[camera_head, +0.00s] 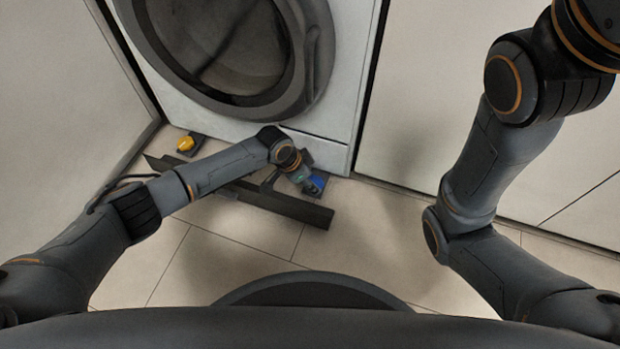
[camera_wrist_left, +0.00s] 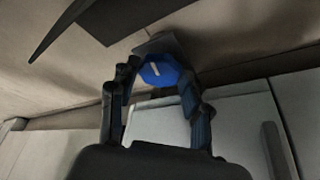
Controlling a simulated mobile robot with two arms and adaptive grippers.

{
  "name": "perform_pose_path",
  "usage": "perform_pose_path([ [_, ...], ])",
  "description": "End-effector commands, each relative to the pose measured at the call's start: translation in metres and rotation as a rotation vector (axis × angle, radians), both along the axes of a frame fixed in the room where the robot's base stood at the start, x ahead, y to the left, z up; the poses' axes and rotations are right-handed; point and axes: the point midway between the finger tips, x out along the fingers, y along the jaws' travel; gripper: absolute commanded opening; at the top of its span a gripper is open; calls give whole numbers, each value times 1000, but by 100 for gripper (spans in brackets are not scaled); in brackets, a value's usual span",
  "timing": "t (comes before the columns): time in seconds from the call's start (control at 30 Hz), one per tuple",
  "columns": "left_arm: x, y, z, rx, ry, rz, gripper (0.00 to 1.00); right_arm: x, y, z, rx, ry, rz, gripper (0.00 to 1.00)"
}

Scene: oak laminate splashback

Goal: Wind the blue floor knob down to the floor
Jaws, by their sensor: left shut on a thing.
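The blue floor knob (camera_head: 317,182) is under the front right corner of the washing machine (camera_head: 330,120), beside my left gripper (camera_head: 306,182). In the left wrist view the blue knob (camera_wrist_left: 160,72), with a pale mark on its face, sits between the two fingers of my left gripper (camera_wrist_left: 160,85). The gripper is shut on the knob. A dark plate (camera_wrist_left: 158,43) lies behind the knob. The fingers partly hide its sides. My right arm is raised at the right of the head view, and its gripper is outside the frame.
A yellow knob (camera_head: 186,143) is under the machine's front left corner. A long dark bar (camera_head: 285,204) lies on the tiled floor in front of the machine. Pale panels stand on both sides. The floor (camera_head: 370,250) right of the bar is clear.

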Motion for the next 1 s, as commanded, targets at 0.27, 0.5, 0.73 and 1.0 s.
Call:
perform_pose_path([
  [0.27, -1, 0, -1, 1, 2, 1, 71, 0, 0, 0, 0, 1, 0, 79],
  [0.5, 0, 0, 0, 1, 1, 1, 71, 2, 0, 0, 1, 4, -1, 79],
  [0.73, -3, 8, 20, -1, -2, -1, 71, 1, 0, 0, 1, 3, 0, 79],
  [1.0, -12, 28, 74, -1, -3, 1, 71, 1, 0, 0, 1, 1, 0, 79],
])
